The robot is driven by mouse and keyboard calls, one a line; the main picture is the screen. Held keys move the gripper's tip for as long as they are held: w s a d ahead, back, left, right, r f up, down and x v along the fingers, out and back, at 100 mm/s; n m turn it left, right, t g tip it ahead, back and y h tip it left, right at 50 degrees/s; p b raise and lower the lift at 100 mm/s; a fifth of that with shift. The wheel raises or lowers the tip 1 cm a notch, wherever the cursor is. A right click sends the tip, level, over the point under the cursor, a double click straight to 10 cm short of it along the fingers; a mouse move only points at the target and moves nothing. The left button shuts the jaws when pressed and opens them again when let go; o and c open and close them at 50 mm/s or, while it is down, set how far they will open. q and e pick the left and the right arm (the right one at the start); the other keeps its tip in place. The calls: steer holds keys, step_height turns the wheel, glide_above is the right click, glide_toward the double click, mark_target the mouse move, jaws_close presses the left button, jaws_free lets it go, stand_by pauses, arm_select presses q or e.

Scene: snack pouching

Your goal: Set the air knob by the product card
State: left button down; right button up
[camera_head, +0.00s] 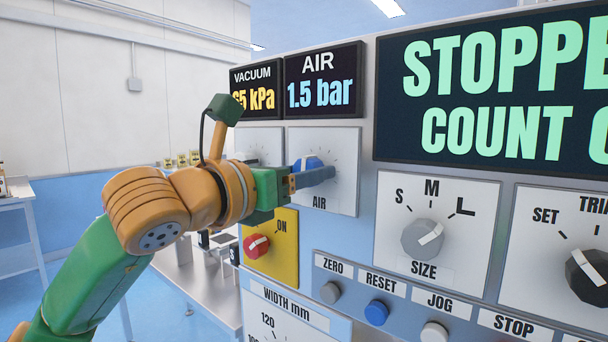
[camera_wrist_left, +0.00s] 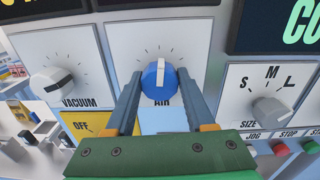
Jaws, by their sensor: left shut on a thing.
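The blue air knob (camera_head: 304,163) sits on a white dial plate marked AIR, and it also shows in the left wrist view (camera_wrist_left: 150,82) with its white pointer near the top of the scale. My left gripper (camera_head: 316,177) is shut on the knob, one finger at each side of it (camera_wrist_left: 159,92). The AIR display (camera_head: 321,84) above reads 1.5 bar. I cannot make out a product card in either view. My right gripper is not in view.
The vacuum knob (camera_wrist_left: 52,83) is just left of the air dial. The red switch (camera_head: 256,246) on a yellow plate lies below my gripper. The grey SIZE knob (camera_head: 422,239) is to the right, with a row of buttons below it. A large display (camera_head: 490,147) shows STOPPE, cut off.

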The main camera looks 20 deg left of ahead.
arm_select(q)
steer(key=m, duration=0.3)
steer(key=shift+m+b, duration=0.3)
steer(key=shift+b, duration=0.05)
steer(key=m, duration=0.3)
steer(key=shift+m, duration=0.3)
steer(key=m, duration=0.3)
steer(key=shift+m, duration=0.3)
steer(key=shift+r+m, duration=0.1)
steer(key=shift+m, duration=1.8)
steer(key=shift+c, duration=2.4)
jaws_free()
steer(key=shift+o, duration=1.1)
steer(key=shift+w, duration=0.1)
